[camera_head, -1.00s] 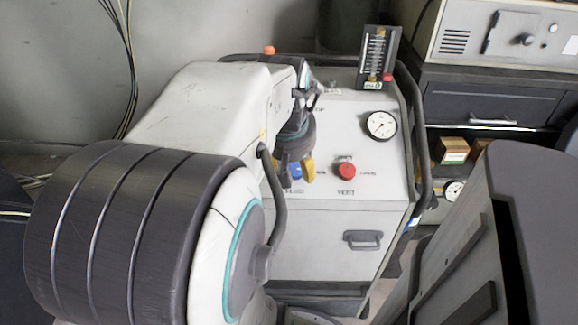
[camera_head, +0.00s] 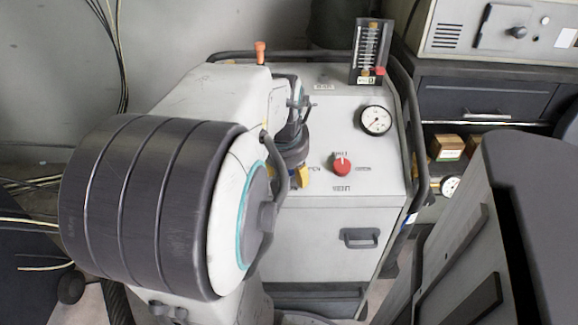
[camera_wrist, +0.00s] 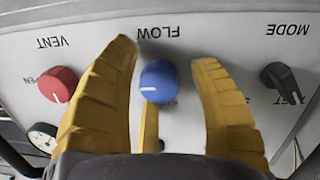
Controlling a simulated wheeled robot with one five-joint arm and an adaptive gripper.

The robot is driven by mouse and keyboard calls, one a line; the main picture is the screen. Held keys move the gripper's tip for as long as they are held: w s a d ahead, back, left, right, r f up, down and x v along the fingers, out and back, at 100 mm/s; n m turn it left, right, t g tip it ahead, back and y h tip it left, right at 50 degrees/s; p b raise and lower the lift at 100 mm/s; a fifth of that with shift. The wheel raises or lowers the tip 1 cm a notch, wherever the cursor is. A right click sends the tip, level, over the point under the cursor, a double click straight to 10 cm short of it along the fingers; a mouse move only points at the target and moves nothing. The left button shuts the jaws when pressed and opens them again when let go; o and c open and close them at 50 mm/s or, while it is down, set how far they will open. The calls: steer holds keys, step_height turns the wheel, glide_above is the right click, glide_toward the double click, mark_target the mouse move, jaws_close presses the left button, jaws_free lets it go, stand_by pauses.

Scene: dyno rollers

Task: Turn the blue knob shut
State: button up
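The blue knob (camera_wrist: 158,82) shows in the wrist view under the upside-down label FLOW, with a white mark near its lower edge. My gripper (camera_wrist: 167,56) is open, with one yellow finger on each side of the knob. I see a gap on both sides, wider on the right; neither finger clearly touches it. A narrow yellow bar (camera_wrist: 150,126) lies just below the knob; I cannot tell what it is. In the head view my gripper (camera_head: 298,182) is low over the cart's sloped panel, mostly behind my arm, and the blue knob is largely hidden there.
The red VENT knob (camera_head: 341,165) is right of my gripper in the head view; it also shows in the wrist view (camera_wrist: 58,85). The black MODE knob (camera_wrist: 284,83) is on the other side. A gauge (camera_head: 376,120) and a flowmeter (camera_head: 369,52) stand farther back. A dark rail (camera_head: 408,100) edges the cart.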

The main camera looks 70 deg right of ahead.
steer(key=shift+a+f, duration=0.1)
steer(key=c, duration=1.1)
steer(key=shift+o, duration=0.2)
steer(key=n+b, duration=0.1)
steer(key=n, duration=0.1)
steer(key=shift+s+f+n, duration=0.1)
steer(key=shift+f+n, duration=0.05)
steer(key=shift+n, duration=0.15)
steer(key=shift+n+b, duration=0.3)
steer(key=shift+n, duration=0.7)
steer(key=o, duration=0.9)
steer(key=shift+s, duration=0.2)
steer(key=o, duration=0.3)
steer(key=shift+r, duration=0.2)
steer(key=shift+w, duration=0.1)
